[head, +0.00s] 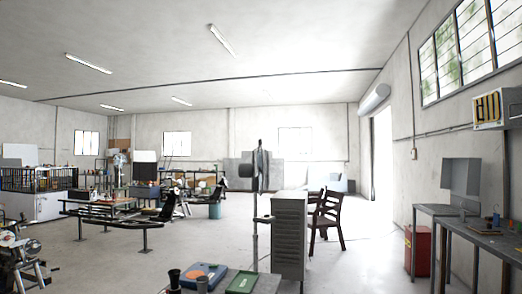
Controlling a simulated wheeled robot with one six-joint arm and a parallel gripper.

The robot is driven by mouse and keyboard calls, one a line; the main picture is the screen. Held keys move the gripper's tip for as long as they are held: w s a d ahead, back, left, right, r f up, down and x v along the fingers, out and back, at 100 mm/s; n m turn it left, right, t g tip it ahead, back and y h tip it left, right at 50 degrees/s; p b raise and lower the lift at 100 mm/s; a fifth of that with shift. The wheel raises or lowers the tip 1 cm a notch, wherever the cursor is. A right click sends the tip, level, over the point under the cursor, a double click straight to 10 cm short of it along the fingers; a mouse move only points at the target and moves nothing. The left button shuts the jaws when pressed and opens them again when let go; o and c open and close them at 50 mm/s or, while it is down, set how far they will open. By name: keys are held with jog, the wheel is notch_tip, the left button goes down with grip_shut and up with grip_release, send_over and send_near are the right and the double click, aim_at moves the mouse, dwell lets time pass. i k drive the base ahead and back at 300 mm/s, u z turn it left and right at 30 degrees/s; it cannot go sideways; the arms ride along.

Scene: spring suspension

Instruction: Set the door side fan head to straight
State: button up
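A pedestal fan (262,170) stands near the middle of the head view, on a thin upright pole (255,240). Its dark head is seen almost edge-on, with a dark lump, perhaps the motor, sticking out to the left. I cannot tell its exact tilt. The pole's foot is hidden behind the table in front. The bright door opening (382,150) is in the right wall, to the right of the fan. My gripper is not in view.
A grey slatted cabinet (289,235) and dark chairs (328,212) stand just right of the fan. A table (262,284) with blue and green trays is in front. A red bin (418,250) and workbench (487,238) line the right wall. Open floor (365,255) lies between.

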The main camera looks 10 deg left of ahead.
aim_at(245, 171)
jog(key=z, duration=0.3)
jog(key=i, duration=3.8)
jog(key=u, duration=0.75)
jog(key=i, duration=1.95)
jog(key=u, duration=0.85)
